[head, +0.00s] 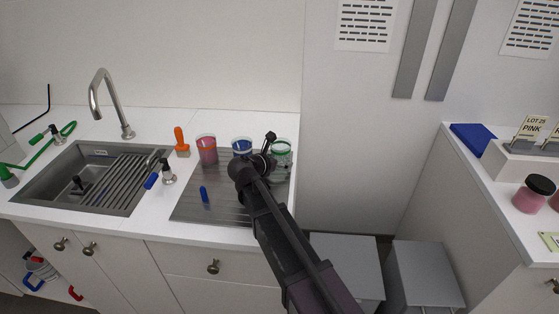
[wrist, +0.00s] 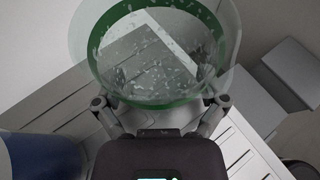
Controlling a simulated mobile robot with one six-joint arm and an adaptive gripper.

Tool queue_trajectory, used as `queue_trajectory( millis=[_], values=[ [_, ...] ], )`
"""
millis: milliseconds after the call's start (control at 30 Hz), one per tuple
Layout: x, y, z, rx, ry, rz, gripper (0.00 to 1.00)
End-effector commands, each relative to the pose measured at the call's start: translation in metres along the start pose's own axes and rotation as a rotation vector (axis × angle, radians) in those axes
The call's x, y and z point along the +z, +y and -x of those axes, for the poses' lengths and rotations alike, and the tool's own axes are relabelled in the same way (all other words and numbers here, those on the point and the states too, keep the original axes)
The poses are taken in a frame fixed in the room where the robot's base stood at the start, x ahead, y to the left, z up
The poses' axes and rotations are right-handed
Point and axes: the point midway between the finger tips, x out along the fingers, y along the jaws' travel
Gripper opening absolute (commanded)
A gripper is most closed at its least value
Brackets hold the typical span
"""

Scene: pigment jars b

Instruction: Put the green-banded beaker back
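The green-banded beaker (head: 283,153) is clear, with a green band near its rim and pale specks on its glass. It is at the right end of the ribbed grey drainboard in the head view. In the wrist view the beaker (wrist: 155,50) fills the top middle, mouth towards the camera. My gripper (head: 270,150) is at the beaker's left side in the head view. In the wrist view the two fingers of my gripper (wrist: 161,104) stand on either side of the beaker, close to its wall. Whether they press on it, and whether its base touches the drainboard, I cannot tell.
A blue beaker (head: 242,146) and a pink one (head: 206,150) stand left of my gripper. An orange-handled brush (head: 181,142), a blue object (head: 205,194) and the sink (head: 80,178) are further left. Right of the drainboard (head: 190,205), the counter ends above grey boxes (head: 425,272).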

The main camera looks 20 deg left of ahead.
Motion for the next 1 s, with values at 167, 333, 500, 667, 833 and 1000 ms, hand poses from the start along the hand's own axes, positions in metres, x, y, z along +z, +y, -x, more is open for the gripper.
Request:
queue_trajectory(
  millis=[167, 333, 500, 667, 833, 1000],
  values=[
    [0.000, 0.000, 0.000, 0.000, 0.000, 0.000, 1.00],
    [0.000, 0.000, 0.000, 0.000, 0.000, 0.000, 1.00],
    [0.001, 0.000, 0.000, 0.000, 0.000, 0.000, 1.00],
    [0.004, 0.000, 0.006, 0.001, 0.000, 0.000, 1.00],
    [0.005, -0.001, 0.026, 0.001, 0.000, 0.001, 1.00],
    [0.005, -0.001, 0.053, 0.002, 0.000, 0.000, 1.00]
  ],
)
